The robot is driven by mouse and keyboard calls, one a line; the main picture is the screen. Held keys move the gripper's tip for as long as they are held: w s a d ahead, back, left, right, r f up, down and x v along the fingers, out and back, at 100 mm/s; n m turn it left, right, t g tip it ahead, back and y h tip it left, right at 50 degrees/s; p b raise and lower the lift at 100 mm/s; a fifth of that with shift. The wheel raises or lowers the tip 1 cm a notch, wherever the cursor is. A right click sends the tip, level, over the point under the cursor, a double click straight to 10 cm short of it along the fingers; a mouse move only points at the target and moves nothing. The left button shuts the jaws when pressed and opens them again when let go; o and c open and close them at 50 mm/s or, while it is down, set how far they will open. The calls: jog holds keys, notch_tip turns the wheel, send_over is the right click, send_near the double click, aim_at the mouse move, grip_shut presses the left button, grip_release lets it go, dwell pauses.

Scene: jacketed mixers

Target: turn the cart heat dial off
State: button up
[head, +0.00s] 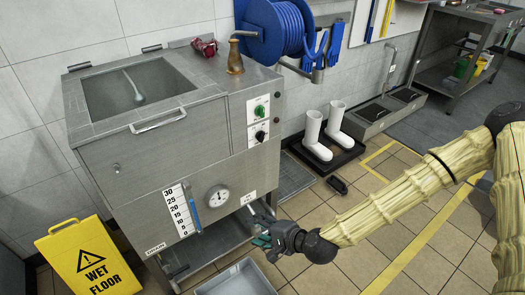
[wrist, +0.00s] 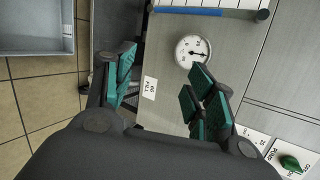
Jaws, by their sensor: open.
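The steel mixer cart (head: 150,150) stands against the wall in the head view. Its front panel has a green knob (head: 259,111) above a black dial (head: 260,136); the labels are too small to read there. In the wrist view the green knob (wrist: 290,163) is at the lower right, beside the words PUMP and ON. The black dial does not show clearly there; my gripper's right finger covers that area. My gripper (head: 262,241) is low in front of the cart, below both knobs. In the wrist view its teal-padded fingers (wrist: 160,80) are spread and empty.
A round gauge (head: 217,196) and level scale (head: 182,210) are on the cart front. A yellow wet floor sign (head: 90,262) stands left. White boots (head: 314,135) stand right of the cart.

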jog(key=w+d+r+m+t+y+b, duration=0.1)
jog(key=w+d+r+m+t+b, duration=0.25)
jog(key=w+r, duration=0.5)
jog(key=m+t+b, duration=0.3)
jog(key=t, duration=0.1)
send_near(262, 139)
jog(key=shift+n, duration=0.25)
jog(key=b+x, duration=0.1)
jog(key=x, duration=0.8)
jog(key=shift+w, duration=0.25)
jog(key=c, duration=1)
jog(key=shift+a, duration=0.2)
jog(key=shift+d, duration=0.1)
